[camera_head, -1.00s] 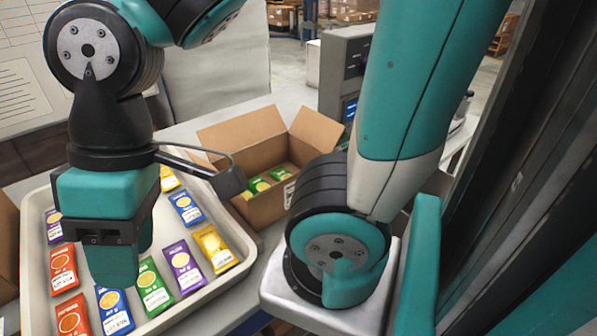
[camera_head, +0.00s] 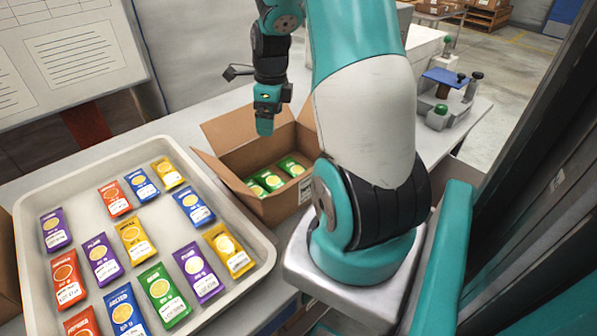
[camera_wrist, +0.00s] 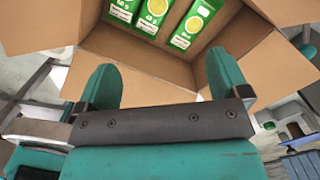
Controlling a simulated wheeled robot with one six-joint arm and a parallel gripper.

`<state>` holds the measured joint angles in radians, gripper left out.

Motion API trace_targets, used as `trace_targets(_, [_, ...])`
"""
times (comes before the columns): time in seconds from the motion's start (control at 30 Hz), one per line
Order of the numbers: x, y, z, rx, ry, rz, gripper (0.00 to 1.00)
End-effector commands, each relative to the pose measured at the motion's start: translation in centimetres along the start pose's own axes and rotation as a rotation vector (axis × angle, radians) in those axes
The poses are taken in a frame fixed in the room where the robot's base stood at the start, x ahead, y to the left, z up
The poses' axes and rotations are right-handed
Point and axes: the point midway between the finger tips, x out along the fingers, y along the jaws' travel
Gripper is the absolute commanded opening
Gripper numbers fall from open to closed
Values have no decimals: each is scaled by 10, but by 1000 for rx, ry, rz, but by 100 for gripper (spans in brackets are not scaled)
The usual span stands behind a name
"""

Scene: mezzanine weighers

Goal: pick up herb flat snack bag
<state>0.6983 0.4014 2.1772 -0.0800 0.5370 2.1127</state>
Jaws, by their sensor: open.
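Green snack bags, which I take for the herb ones, show in two places. One green bag (camera_head: 163,297) lies flat in the tray (camera_head: 259,262) among bags of other colours. Three more green bags (camera_head: 270,180) lie inside the open cardboard box (camera_head: 286,207). In the wrist view the green bags (camera_wrist: 192,23) lie in the box beyond my fingertips. My gripper (camera_head: 264,127) hangs at the box opening, above the bags. In the wrist view my gripper (camera_wrist: 160,80) has its two fingers wide apart with nothing between them.
The tray also holds several purple, red, blue and yellow bags. The box flaps (camera_head: 222,166) stand spread outward around the opening. A panel with printed sheets (camera_head: 65,65) stands at the back left. A bench with a blue-topped device (camera_head: 447,80) is at the right.

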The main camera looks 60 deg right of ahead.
Motion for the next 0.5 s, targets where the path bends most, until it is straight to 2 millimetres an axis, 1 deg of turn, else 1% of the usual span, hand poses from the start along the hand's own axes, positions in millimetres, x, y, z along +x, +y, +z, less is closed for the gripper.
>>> trace_targets(0.03, [10, -19, -22, 181, 19, -4, 94])
trace_targets(0.1, [19, -37, -45, 385, 40, -15, 94])
trace_targets(0.2, [28, -52, -68, 577, 57, -28, 94])
trace_targets(0.3, [36, -57, -78, 666, 66, -33, 94])
trace_targets(0.37, [44, -58, -81, 684, 69, -32, 94])
trace_targets(0.47, [62, -57, -82, 685, 71, -30, 94])
trace_targets(0.5, [72, -57, -83, 685, 72, -29, 94])
